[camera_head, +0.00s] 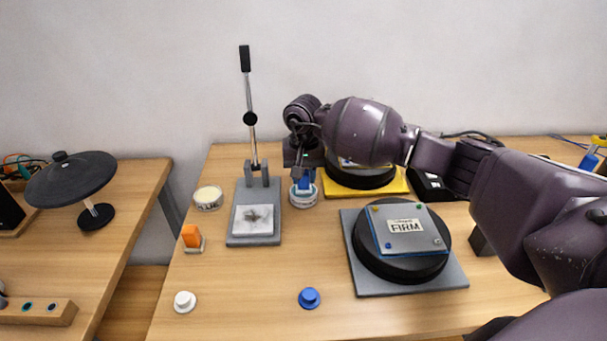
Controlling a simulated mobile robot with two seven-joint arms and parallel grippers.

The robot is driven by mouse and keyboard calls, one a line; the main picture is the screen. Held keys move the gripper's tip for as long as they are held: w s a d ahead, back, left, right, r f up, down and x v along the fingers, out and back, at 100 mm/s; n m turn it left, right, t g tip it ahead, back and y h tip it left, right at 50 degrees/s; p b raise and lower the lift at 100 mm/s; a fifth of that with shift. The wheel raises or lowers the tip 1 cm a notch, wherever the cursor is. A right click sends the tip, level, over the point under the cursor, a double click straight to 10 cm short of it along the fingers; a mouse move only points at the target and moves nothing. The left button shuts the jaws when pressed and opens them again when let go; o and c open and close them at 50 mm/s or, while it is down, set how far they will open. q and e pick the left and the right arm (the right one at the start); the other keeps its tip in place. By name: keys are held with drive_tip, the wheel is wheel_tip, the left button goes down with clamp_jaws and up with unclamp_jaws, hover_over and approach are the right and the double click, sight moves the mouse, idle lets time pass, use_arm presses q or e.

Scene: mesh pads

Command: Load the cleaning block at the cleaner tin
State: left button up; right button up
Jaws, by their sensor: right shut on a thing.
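My right gripper (304,172) points down behind the lever stand's right side and is shut on a small blue block (305,183), which I take as the cleaning block. The block is at the mouth of a round white tin (303,201) with a blue label; whether it touches the contents is hard to tell. A second low round tin (208,204) with cream-coloured contents stands at the left. Neither tin's lettering is readable, so I cannot tell for sure which is the cleaner tin. My left gripper is out of view.
A grey lever stand (237,226) with a tall handle (245,60) stands between the tins. An orange block (192,235) sits at left. A black turntable with a "FIRM" pad (405,228) is at right, a yellow-based one (390,187) behind. White (185,300) and blue (309,297) knobs are in front.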

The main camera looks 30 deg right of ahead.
idle(0.3)
drive_tip(key=shift+r+p, duration=0.8)
drive_tip(key=shift+r, duration=2.7)
drive_tip(key=s+a+f+n, duration=0.1)
drive_tip(key=s+a+n, duration=0.1)
drive_tip(key=s+a, duration=0.3)
drive_tip(key=s+a+f+n, duration=0.2)
drive_tip(key=s+a, duration=0.3)
drive_tip(key=s, duration=0.6)
drive_tip(key=shift+s+f+n, duration=0.15)
drive_tip(key=shift+s+n, duration=0.1)
drive_tip(key=shift+n, duration=0.35)
